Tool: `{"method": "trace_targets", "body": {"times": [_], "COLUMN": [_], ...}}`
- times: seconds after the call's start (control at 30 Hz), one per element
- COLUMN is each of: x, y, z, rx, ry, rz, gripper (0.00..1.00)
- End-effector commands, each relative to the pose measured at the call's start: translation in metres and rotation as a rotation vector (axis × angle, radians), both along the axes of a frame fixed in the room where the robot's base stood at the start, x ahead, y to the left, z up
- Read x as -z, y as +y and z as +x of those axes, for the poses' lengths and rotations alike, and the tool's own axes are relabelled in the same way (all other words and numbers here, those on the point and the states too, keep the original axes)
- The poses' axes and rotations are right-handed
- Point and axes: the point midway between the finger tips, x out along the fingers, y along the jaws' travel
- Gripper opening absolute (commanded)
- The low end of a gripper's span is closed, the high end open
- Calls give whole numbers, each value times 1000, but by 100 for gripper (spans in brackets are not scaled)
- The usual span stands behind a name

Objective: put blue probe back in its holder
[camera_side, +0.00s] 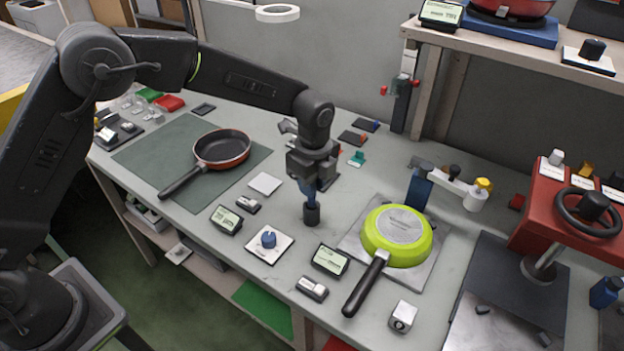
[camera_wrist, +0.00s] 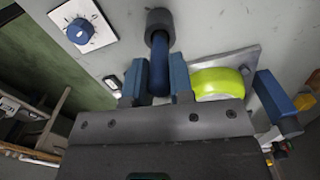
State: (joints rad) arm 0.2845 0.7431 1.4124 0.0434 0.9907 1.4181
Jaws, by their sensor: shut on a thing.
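My gripper (camera_side: 309,192) points down over the middle of the table. In the wrist view its two blue fingers (camera_wrist: 158,82) are shut on the blue probe (camera_wrist: 158,68), which stands between them. A dark round holder (camera_side: 311,214) stands on the table directly under the gripper. In the wrist view the holder (camera_wrist: 159,24) lies in line with the probe, and the probe's far end meets it. I cannot tell how deep the probe sits in it. In the side view the fingers mostly hide the probe.
A green upturned pan (camera_side: 398,232) rests on a metal plate to the right. A white dial plate with a blue knob (camera_side: 269,239) and small displays (camera_side: 330,260) lie in front. A dark pan (camera_side: 222,149) lies on a green mat (camera_side: 143,155) at left.

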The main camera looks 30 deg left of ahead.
Motion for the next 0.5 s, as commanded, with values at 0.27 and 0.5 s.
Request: {"method": "trace_targets", "body": {"times": [0.27, 0.5], "x": [7, 13], "y": [0, 0], "z": [0, 0], "rx": [0, 0], "ry": [1, 0], "rz": [0, 0], "gripper": [0, 0]}}
